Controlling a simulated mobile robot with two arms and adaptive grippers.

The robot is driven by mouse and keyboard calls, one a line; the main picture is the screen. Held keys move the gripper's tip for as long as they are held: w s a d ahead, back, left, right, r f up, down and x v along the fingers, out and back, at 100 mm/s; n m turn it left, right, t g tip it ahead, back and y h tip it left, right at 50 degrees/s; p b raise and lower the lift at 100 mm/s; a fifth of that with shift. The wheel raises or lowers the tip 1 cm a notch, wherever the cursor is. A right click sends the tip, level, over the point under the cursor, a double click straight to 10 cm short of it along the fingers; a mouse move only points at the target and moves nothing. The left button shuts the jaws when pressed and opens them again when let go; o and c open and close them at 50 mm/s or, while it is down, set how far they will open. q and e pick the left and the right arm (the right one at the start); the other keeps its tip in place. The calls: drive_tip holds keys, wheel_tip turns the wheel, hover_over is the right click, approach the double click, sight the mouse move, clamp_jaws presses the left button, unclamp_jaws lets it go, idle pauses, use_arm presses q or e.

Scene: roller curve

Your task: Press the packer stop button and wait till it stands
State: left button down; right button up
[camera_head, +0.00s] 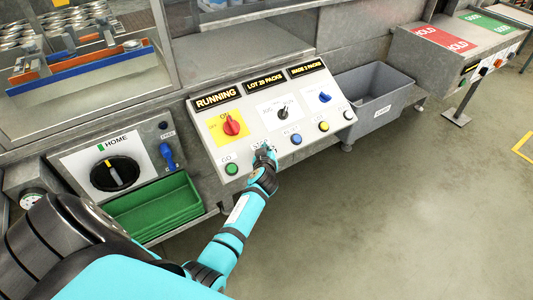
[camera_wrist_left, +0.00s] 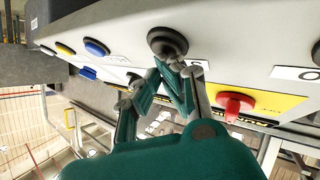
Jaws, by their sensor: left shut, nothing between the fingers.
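The packer's sloped control panel (camera_head: 270,112) carries a row of buttons along its front edge. The lit sign (camera_head: 217,97) reads RUNNING. In the head view my left gripper (camera_head: 264,153) is over the place between the green GO button (camera_head: 232,168) and the blue button (camera_head: 296,138). It hides the button there and most of its label, which seems to start with "ST". The left wrist view shows a dark round button (camera_wrist_left: 167,41) there. My left gripper's fingertips (camera_wrist_left: 178,68) are shut, empty and close beside it. I cannot tell whether they touch it. My right gripper is out of view.
A red rotary knob (camera_head: 231,125) on a yellow plate and a black selector (camera_head: 283,113) stand up from the panel. A yellow button (camera_head: 323,126) is further right. A green tray (camera_head: 155,209) is at left, a grey bin (camera_head: 377,95) at right.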

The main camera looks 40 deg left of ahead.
use_arm(q)
drive_tip(key=shift+a+f, duration=0.1)
drive_tip(key=shift+f, duration=0.15)
drive_tip(key=shift+r, duration=0.1)
idle(0.4)
drive_tip(key=shift+s+d+r+p, duration=0.15)
drive_tip(key=shift+d+r+p, duration=0.2)
drive_tip(key=shift+r, duration=0.35)
drive_tip(key=r+p, duration=0.1)
drive_tip(key=d+r+p, duration=0.1)
drive_tip(key=r, duration=0.1)
drive_tip(key=s+d+r+p, duration=0.1)
drive_tip(key=shift+d+r, duration=0.15)
drive_tip(key=shift+d, duration=0.05)
idle(0.8)
